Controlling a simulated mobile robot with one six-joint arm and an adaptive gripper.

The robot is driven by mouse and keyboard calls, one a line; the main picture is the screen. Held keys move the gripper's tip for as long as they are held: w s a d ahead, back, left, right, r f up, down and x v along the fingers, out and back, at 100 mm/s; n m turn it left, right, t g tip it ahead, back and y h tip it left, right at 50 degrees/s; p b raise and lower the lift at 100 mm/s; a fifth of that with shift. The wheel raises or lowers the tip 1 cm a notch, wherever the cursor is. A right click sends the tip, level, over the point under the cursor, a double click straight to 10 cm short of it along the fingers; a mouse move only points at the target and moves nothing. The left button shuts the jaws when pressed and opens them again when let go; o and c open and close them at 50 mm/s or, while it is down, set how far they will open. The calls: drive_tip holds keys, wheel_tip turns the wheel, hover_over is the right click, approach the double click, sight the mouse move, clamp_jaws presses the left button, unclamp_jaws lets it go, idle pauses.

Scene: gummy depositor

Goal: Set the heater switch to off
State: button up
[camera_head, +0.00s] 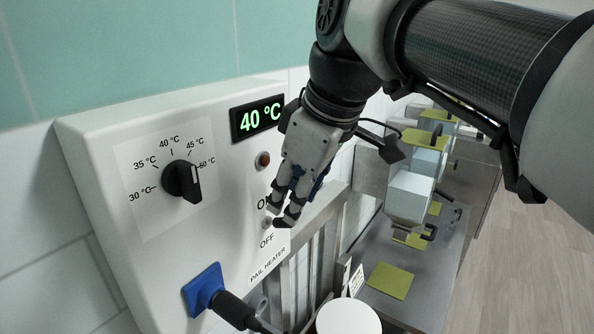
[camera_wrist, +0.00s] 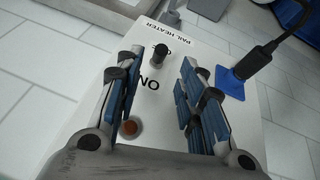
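The heater switch (camera_wrist: 160,54) is a small dark toggle with a rounded tip on the white heater panel (camera_wrist: 185,72). It stands between the ON and OFF labels in the wrist view and partly covers OFF. I cannot tell surely which way it leans. In the head view my fingers largely hide the switch and part of ON, while OFF shows just below. My gripper (camera_head: 282,213) is at the panel beside the switch. In the wrist view my gripper (camera_wrist: 159,60) is open, one blue-padded finger on each side of the switch, with gaps between.
An orange-brown lamp (camera_head: 263,160) sits above ON, under a display (camera_head: 257,118) reading 40 °C. A black dial (camera_head: 182,181) is to the left. A blue socket (camera_head: 203,289) with a black plug is below. A white round lid (camera_head: 348,318) and metal machinery stand right of the panel.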

sight(280, 224)
drive_tip(key=x, duration=0.6)
drive_tip(key=shift+c, duration=0.2)
clamp_jaws()
